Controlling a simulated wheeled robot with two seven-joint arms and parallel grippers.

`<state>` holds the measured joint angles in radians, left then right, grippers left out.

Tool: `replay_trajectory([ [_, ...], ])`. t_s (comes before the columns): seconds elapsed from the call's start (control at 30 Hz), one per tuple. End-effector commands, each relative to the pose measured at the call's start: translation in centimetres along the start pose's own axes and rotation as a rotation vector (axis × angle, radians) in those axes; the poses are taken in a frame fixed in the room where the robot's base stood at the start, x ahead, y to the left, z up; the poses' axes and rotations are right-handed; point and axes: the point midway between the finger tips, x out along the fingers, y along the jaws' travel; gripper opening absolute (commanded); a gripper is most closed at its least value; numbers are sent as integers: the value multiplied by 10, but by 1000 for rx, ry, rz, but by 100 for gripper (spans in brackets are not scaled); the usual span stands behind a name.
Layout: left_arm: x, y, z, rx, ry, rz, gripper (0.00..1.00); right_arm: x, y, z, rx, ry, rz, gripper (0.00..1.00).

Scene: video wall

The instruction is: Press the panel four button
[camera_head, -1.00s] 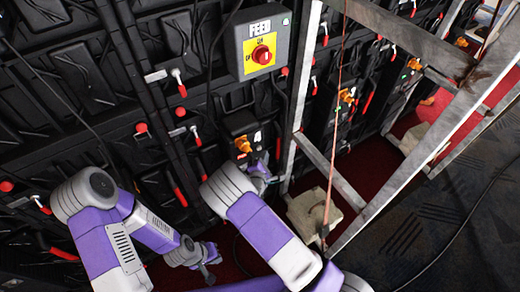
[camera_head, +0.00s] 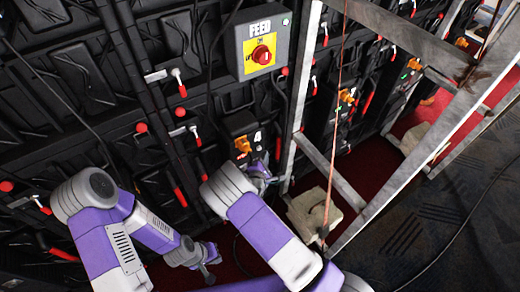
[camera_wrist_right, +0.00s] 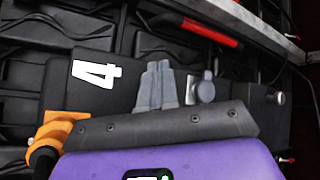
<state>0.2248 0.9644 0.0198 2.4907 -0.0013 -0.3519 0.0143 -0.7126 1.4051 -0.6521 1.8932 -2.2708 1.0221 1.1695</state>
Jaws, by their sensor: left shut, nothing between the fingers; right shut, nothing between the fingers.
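The panel four box (camera_head: 238,126) is a black box with a white 4 and an orange plug, low on the wall. It fills much of the right wrist view (camera_wrist_right: 112,92). My right gripper (camera_head: 266,165) is shut and empty in front of it, just below the 4. In the right wrist view its fingertips (camera_wrist_right: 158,66) lie right of the 4. Just right of them is a grey round knob (camera_wrist_right: 208,86) on a metal plate, perhaps the button; contact cannot be told. My left gripper (camera_head: 211,268) is shut and empty, low and away from the box.
A grey FEED box (camera_head: 281,47) with a red knob on yellow hangs above. A metal frame (camera_head: 325,165) with a taut cord stands right of my right gripper. A pale block (camera_head: 313,211) rests at its foot. Red-handled latches (camera_head: 176,80) and cables cover the wall.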

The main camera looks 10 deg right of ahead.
Motion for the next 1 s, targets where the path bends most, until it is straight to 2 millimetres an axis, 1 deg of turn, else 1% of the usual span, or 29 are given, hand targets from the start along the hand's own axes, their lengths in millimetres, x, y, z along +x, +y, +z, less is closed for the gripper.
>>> replay_trajectory([
  [0.53, 0, 0, 0, 0, 0, 0, 0, 0, 0, 0, 0, 0, 0, 0],
  [1.0, 3, -1, 0, 0, 0, 0, 0, 6, 4, -4, 0, 0, 0, 0],
])
